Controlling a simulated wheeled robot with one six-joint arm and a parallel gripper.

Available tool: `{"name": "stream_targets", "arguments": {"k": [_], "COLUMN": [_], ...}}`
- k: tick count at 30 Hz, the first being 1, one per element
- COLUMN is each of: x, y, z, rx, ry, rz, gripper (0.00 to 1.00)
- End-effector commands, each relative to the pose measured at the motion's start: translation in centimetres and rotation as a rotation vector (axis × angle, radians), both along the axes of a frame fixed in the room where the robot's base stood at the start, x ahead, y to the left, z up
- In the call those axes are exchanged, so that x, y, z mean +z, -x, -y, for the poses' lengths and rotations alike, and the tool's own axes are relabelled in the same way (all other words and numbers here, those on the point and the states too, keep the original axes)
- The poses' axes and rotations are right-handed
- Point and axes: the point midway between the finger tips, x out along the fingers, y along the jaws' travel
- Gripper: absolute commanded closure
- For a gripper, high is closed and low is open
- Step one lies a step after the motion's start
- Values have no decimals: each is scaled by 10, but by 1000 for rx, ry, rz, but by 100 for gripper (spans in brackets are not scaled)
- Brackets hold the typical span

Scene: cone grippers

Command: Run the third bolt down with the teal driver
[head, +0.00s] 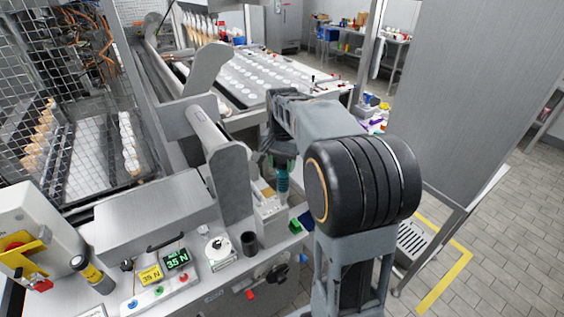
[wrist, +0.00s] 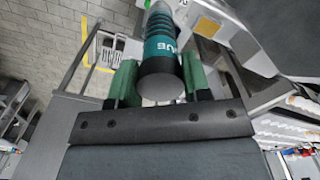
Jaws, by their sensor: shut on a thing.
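My gripper (wrist: 160,72) is shut on the teal driver (wrist: 160,47), its green finger pads on either side of the handle. In the head view the driver (head: 283,181) hangs below my gripper (head: 282,158), roughly upright, over the front edge of the steel machine. Its tip is hidden there behind the bench parts. I cannot make out any bolt in either view, so contact between tip and bolt cannot be told.
A steel block with a tan square (head: 267,192) stands just left of the driver. A dark cup (head: 249,243) and a white round dial (head: 218,249) sit on the front ledge. Green displays (head: 176,260) are further left. An upright steel panel (head: 450,90) stands right.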

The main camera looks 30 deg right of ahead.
Motion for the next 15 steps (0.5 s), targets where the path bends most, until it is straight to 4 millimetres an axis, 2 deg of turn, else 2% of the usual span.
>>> {"name": "stream_targets", "arguments": {"k": [15], "x": [-8], "y": [0], "z": [0], "rx": [0], "ry": [0], "rz": [1], "gripper": [84]}}
